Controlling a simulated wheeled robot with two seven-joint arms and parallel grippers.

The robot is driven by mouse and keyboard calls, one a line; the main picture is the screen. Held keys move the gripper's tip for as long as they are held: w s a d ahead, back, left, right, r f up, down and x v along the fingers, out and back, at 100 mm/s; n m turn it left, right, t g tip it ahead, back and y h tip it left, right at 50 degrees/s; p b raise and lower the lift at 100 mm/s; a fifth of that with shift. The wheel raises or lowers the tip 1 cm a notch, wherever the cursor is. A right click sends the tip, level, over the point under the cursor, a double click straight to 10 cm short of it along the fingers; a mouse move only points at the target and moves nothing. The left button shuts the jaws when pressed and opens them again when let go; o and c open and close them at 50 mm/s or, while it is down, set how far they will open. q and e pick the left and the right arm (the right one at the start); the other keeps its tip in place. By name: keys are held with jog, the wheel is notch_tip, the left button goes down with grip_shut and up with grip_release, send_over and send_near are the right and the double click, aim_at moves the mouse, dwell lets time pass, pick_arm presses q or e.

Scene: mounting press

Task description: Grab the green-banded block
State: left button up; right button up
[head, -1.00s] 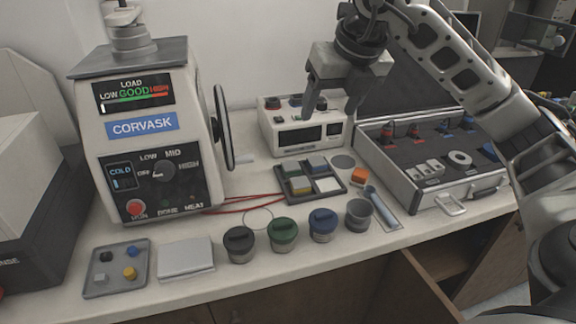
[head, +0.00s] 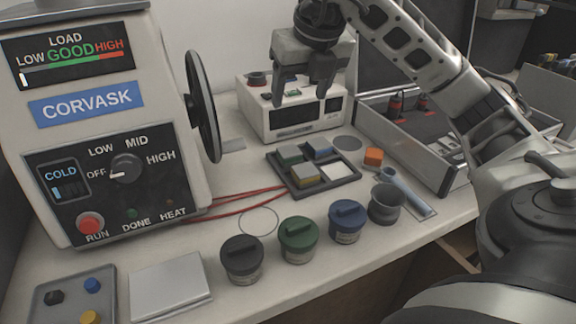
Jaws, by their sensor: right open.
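The green-banded block (head: 290,154) sits in the back left compartment of a dark divided tray (head: 327,188) on the bench. Beside it in the tray are a blue-banded block (head: 318,149), a yellow-banded block (head: 306,174) and a whitish block (head: 337,171). My right gripper (head: 300,99) is open and empty, pointing down. It appears above and behind the tray, in front of the white instrument box in the picture, apart from the block. My left gripper is out of view.
The CORVASK press (head: 115,120) with its handwheel (head: 204,107) stands at left. The white instrument box (head: 291,121) is behind the tray. Black, green (head: 298,240) and blue lidded jars stand in front.

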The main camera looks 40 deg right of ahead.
jog(key=b, duration=0.1)
send_over(288, 148)
jog(key=s+a, duration=0.1)
jog(key=s, duration=0.1)
notch_tip(288, 148, down, 10)
jog(key=shift+s+a, duration=0.1)
jog(key=shift+s+x, duration=0.1)
jog(key=shift+x, duration=1.2)
jog(key=shift+s+x, duration=0.15)
jog(key=shift+x, duration=1.2)
jog(key=c, duration=1.3)
jog(key=shift+c, duration=0.4)
jog(key=shift+r, duration=0.15)
